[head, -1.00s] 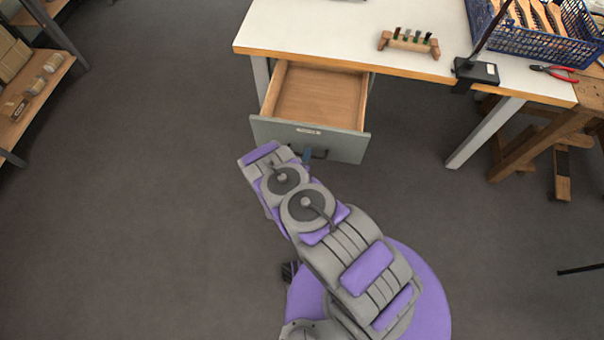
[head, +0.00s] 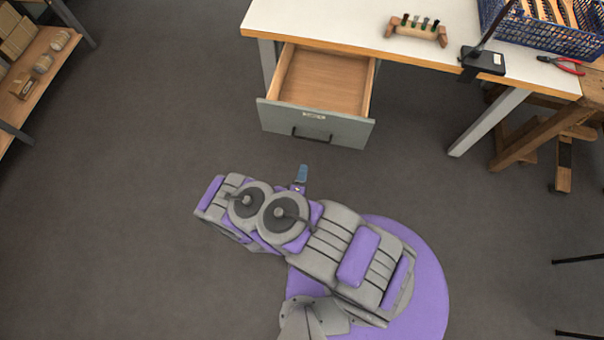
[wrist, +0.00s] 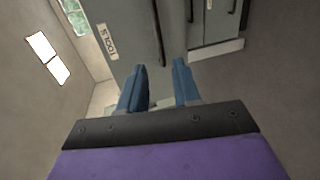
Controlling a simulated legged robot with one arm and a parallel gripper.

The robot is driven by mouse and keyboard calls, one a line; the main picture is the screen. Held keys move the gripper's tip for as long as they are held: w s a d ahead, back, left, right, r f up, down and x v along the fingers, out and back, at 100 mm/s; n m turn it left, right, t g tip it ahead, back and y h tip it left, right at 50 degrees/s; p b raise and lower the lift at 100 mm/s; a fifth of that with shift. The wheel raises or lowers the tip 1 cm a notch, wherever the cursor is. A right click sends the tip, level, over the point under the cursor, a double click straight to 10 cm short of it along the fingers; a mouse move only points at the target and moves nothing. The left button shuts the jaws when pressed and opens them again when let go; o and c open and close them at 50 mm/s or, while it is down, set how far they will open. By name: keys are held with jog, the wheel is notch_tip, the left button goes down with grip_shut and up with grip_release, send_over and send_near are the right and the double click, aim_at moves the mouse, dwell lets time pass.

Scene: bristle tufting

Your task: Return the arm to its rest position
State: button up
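My gripper (wrist: 158,85) shows in the wrist view with its two blue fingers apart and nothing between them. In the head view one blue fingertip of my gripper (head: 302,174) pokes out past my folded arm, a short way in front of the drawer; the rest of it is hidden by the arm. The drawer (head: 316,122) under the workbench is pulled out, and its visible inside is empty. Its dark handle (head: 311,137) is clear of my gripper. In the wrist view a grey front with a "TOOLS" label (wrist: 107,42) and a dark handle is ahead of the fingers.
The white workbench (head: 330,18) carries a wooden rack (head: 417,30), a black clamp-like stand (head: 483,61), red pliers (head: 562,65) and a blue basket (head: 545,30). A wooden shelf (head: 38,75) stands at the left. The floor (head: 130,170) left of my arm is clear.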

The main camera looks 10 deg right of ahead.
jog(key=shift+a, duration=0.1)
dwell(0.6)
jog(key=w+a+r+m+g+y, duration=0.2)
jog(key=w+a+r+m+g, duration=0.55)
jog(key=a, duration=0.25)
notch_tip(320, 180, up, 18)
jog(key=m+g+y, duration=0.3)
jog(key=g+y, duration=0.1)
jog(key=s+d+r+g+y, duration=0.1)
jog(key=s+d+r, duration=0.3)
jog(key=r, duration=0.6)
jog(key=s+d+r+m+g, duration=0.1)
jog(key=s+d+r, duration=0.4)
jog(key=s, duration=0.4)
jog(key=s+d+r+m+g+h, duration=0.1)
jog(key=s+d+r, duration=0.4)
jog(key=s, duration=0.4)
jog(key=s+d+r+m+g+h, duration=0.1)
jog(key=s+d+r+m+g, duration=0.1)
jog(key=s+d+r, duration=0.3)
jog(key=s+d, duration=0.1)
jog(key=s, duration=0.3)
jog(key=shift+s, duration=0.2)
jog(key=shift+f, duration=0.1)
